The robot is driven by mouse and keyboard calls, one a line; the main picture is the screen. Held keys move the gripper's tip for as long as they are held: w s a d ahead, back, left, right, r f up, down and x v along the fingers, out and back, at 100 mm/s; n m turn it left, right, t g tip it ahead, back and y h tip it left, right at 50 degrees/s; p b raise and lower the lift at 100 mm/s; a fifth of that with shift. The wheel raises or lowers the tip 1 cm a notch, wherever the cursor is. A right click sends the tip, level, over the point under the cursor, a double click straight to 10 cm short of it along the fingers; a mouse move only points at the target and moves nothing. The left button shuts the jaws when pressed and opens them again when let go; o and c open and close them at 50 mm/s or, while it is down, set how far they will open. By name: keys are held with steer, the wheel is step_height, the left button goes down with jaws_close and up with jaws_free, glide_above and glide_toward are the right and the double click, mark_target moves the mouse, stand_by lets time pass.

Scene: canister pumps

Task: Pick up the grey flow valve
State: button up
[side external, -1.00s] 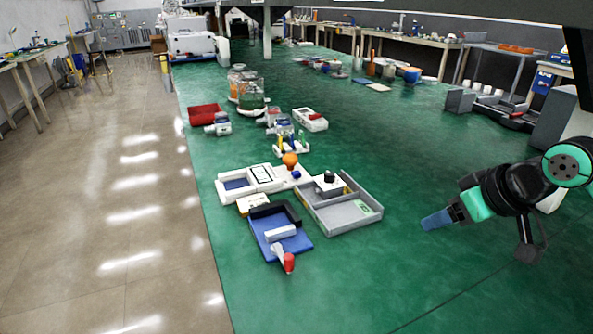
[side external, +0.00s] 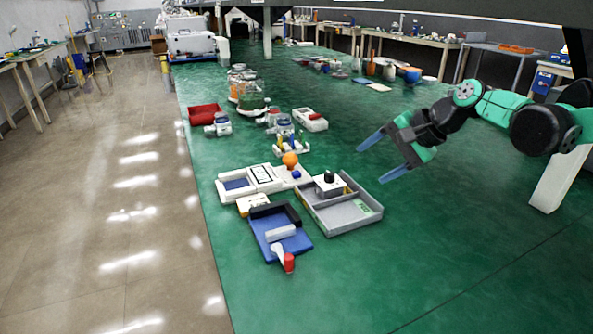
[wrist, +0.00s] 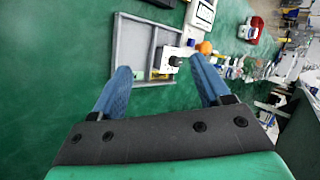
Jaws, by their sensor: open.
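A pale grey block with a black knob (side external: 328,186) sits upright in the back part of a grey tray (side external: 342,213); it looks like the flow valve. In the wrist view the block (wrist: 171,61) shows ahead between my fingers, with the tray (wrist: 121,44) around it. My gripper (side external: 371,164) is open and empty, its blue fingers spread, above the green table to the right of the tray. It is apart from the block. In the wrist view both fingers of my gripper (wrist: 160,65) frame the tray.
A blue tray (side external: 296,244) with a light grey block and a red-capped piece lies left of the grey tray. A white tray (side external: 226,193) and an orange ball (side external: 290,160) are behind. A red bin (side external: 204,112) stands farther back.

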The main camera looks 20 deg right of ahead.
mark_target(333, 173)
steer(key=w+d+f+m+y, duration=0.1)
steer(key=w+f+m, duration=0.2)
steer(key=w+m, duration=0.1)
steer(key=w+d+f+m+t+y, duration=0.1)
steer(key=w+f+m+y, duration=0.1)
steer(key=w+f+m, duration=0.1)
steer(key=w+d+f+m+t+y, duration=0.1)
steer(key=w+f+m, duration=0.2)
steer(key=w+m, duration=0.2)
steer(key=shift+d+f+m+y, duration=0.2)
steer(key=shift+d+m+y, duration=0.2)
steer(key=shift+m, duration=0.4)
steer(key=shift+w+d+f+m, duration=0.1)
steer(key=shift+w+f+m, duration=0.05)
steer(key=shift+f+m, duration=0.15)
steer(key=shift+w+f, duration=0.15)
steer(key=shift+f, duration=0.05)
steer(key=shift+x, duration=2.7)
steer(key=shift+r, duration=0.1)
jaws_close()
